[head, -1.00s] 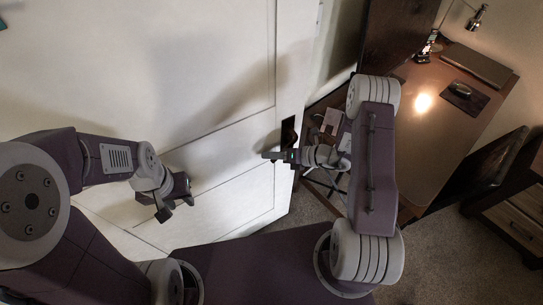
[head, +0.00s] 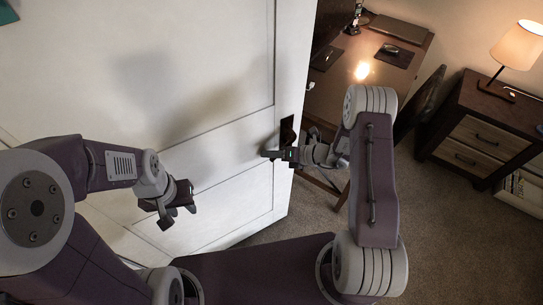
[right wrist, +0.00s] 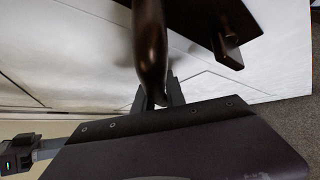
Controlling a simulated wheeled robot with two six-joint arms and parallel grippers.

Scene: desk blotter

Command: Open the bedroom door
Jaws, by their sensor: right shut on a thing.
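The white panelled door (head: 215,75) fills the left and middle of the head view. Its free edge stands clear of the frame, with carpet and furniture showing beyond it. A dark handle plate (head: 287,130) sits near that edge. My right gripper (head: 272,155) is at the handle. In the right wrist view, the dark bronze handle lever (right wrist: 150,45) runs down between the fingers, which are shut on it. A dark knob (right wrist: 228,45) stands beside it on the plate. My left gripper (head: 172,212) hangs in front of the lower door, empty, its fingers apart.
Beyond the door edge is a wooden desk (head: 385,65) with a mouse and a laptop-like slab. A dark chair (head: 420,100) stands beside it. A nightstand (head: 485,130) with a lit lamp (head: 518,45) is at the right. Carpet (head: 450,235) is clear at lower right.

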